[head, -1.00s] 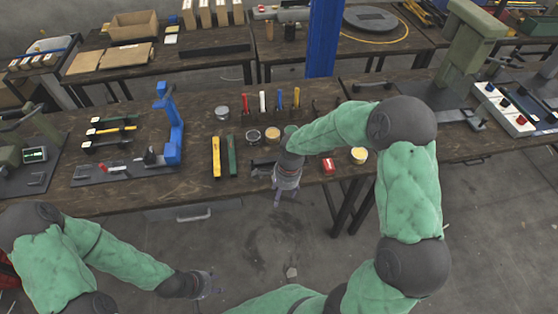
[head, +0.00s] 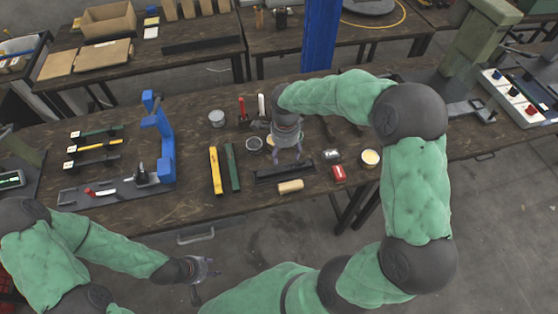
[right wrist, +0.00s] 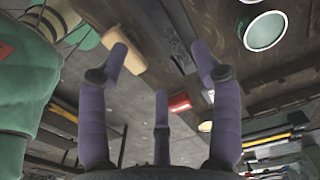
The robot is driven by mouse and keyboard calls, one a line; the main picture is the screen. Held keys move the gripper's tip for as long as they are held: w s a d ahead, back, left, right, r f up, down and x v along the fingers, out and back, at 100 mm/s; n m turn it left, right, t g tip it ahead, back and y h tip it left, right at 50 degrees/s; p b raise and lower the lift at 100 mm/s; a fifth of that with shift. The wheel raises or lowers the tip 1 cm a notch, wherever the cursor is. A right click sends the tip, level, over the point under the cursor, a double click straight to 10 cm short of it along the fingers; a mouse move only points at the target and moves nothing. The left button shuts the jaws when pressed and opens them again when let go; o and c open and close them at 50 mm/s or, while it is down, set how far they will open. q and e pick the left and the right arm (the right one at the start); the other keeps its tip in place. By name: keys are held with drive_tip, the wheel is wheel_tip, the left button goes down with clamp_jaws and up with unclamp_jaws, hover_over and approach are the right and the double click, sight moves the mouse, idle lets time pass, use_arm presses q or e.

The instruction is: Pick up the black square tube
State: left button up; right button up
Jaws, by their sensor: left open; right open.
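The black square tube (head: 270,177) lies on the workbench in the head view, roughly left to right, just behind a tan block (head: 290,186). My right gripper (head: 288,158) is open and empty, just behind and above the tube, fingers pointing down. In the right wrist view a dark bar, which looks like the tube (right wrist: 180,62), lies beyond the spread fingers (right wrist: 160,65), beside the tan block (right wrist: 122,55). Contact with the tube is not visible. My left gripper (head: 208,270) is open and empty, in front of the bench.
A yellow bar (head: 215,170) and a green bar (head: 232,167) lie left of the tube. A blue frame press (head: 164,140) stands further left. More tins and upright markers are behind.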

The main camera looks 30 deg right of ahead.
drive_tip(key=b, duration=0.2)
hover_over(285, 169)
drive_tip(key=f, duration=0.6)
drive_tip(key=shift+s+a, duration=0.15)
drive_tip(key=shift+s, duration=0.05)
wheel_tip(285, 169, down, 5)
drive_tip(key=shift+w+r+b, duration=0.1)
drive_tip(key=shift+r+b, duration=0.1)
drive_tip(key=shift+b, duration=0.3)
clamp_jaws()
